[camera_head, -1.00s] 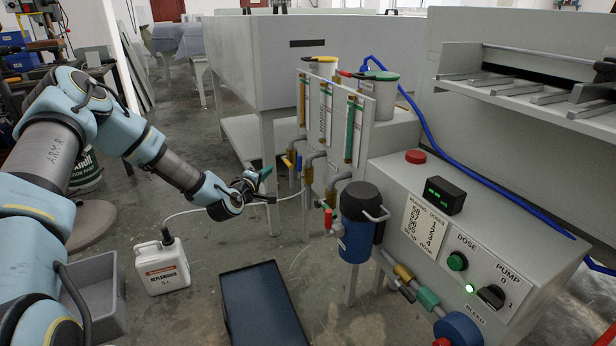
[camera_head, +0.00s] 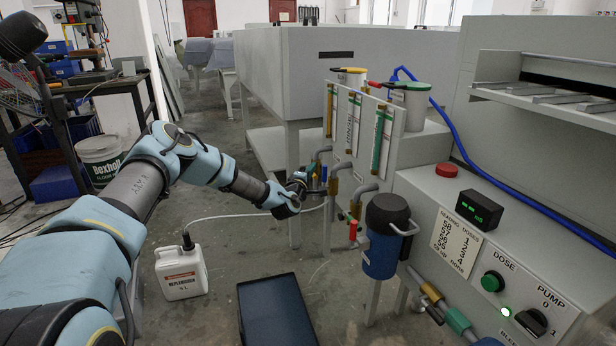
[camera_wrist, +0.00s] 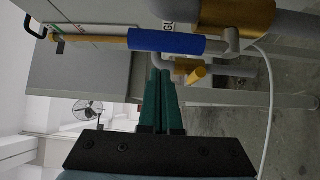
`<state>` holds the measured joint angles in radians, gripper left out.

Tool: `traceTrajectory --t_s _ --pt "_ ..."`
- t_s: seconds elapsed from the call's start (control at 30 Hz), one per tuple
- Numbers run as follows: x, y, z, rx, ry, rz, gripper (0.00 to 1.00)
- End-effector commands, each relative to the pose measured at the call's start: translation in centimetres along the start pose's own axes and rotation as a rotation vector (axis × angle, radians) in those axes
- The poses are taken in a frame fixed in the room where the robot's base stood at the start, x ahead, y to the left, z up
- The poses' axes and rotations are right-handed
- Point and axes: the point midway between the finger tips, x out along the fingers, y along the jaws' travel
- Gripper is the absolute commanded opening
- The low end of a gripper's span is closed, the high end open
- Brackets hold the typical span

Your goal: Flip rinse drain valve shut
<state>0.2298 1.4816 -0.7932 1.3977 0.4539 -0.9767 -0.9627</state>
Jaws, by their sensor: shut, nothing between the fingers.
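My gripper (camera_wrist: 160,72) has green fingers, pressed together and empty. In the wrist view its tips sit just below a blue lever sleeve (camera_wrist: 167,41), close to it; I cannot tell whether they touch. The lever lies across the view, its metal end bent at the right near a brass valve body (camera_wrist: 237,16). A second brass valve with a yellow handle (camera_wrist: 197,74) is just right of the fingertips. In the head view my gripper (camera_head: 311,181) is at the pipes under the upright panel (camera_head: 343,125), and the levers there are partly hidden. I cannot read which valve is rinse drain.
A red-handled valve (camera_head: 353,230) and a blue filter housing (camera_head: 382,255) stand right of my gripper. A white replenisher jug (camera_head: 181,272) and a dark tray (camera_head: 275,312) are on the floor below. A pale hose (camera_wrist: 268,110) hangs near the gripper.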

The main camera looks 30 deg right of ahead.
Motion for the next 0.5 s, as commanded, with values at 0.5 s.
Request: traceTrajectory --t_s 0.5 --pt "-2.7 0.0 3.1 -0.001 -0.001 -0.001 0.0"
